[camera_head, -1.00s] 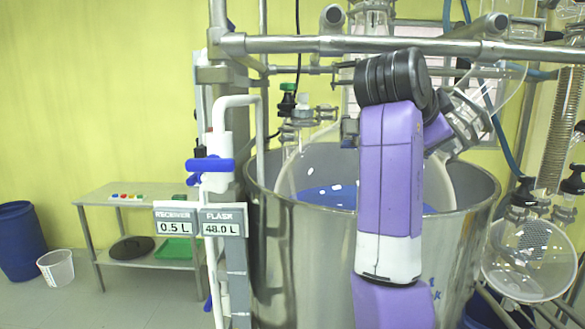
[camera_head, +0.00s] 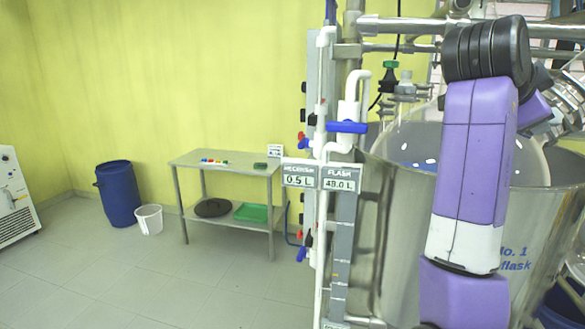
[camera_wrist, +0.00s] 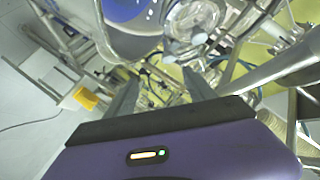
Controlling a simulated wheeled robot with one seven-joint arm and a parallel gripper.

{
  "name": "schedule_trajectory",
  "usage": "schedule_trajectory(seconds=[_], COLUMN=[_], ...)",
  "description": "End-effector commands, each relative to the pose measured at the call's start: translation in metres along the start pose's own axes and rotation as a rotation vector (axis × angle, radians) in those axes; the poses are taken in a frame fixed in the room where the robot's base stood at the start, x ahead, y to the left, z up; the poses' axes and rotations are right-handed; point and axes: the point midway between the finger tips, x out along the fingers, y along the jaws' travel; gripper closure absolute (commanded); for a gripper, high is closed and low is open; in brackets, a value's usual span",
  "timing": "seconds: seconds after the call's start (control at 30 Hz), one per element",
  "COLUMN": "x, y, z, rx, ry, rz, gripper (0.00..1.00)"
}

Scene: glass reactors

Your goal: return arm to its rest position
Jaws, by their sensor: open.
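My arm (camera_head: 475,150) stands folded upright in front of the steel vessel (camera_head: 545,235) in the head view, purple and white with a black joint on top. It covers part of the vessel's rim and wall. My gripper (camera_wrist: 160,90) shows in the wrist view with two dark fingers spread apart and nothing between them. Beyond the fingers are glass parts and metal tubes. I cannot clearly make out my gripper in the head view.
Pipes with a blue-handled valve (camera_head: 347,127) and a readout panel (camera_head: 321,177) stand left of my arm. A metal table (camera_head: 222,163), a blue barrel (camera_head: 118,194), a white bucket (camera_head: 148,219) and a white machine (camera_head: 15,195) stand farther left. The floor (camera_head: 150,280) between is clear.

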Motion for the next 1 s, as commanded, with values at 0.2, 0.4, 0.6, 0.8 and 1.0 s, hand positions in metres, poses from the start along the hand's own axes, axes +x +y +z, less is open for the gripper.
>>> schedule_trajectory(seconds=[0.2, 0.4, 0.6, 0.8, 1.0], x=[-0.002, -0.015, -0.022, -0.028, -0.041], y=[-0.025, -0.054, -0.065, -0.052, -0.011], z=[-0.01, -0.021, -0.001, 0.041, 0.103], rx=[-0.071, -0.142, -0.262, -0.395, -0.546], ry=[0.032, 0.082, 0.141, 0.191, 0.231], rz=[-0.107, -0.263, -0.425, -0.575, -0.74], gripper=[0.37, 0.37, 0.37, 0.37, 0.37])
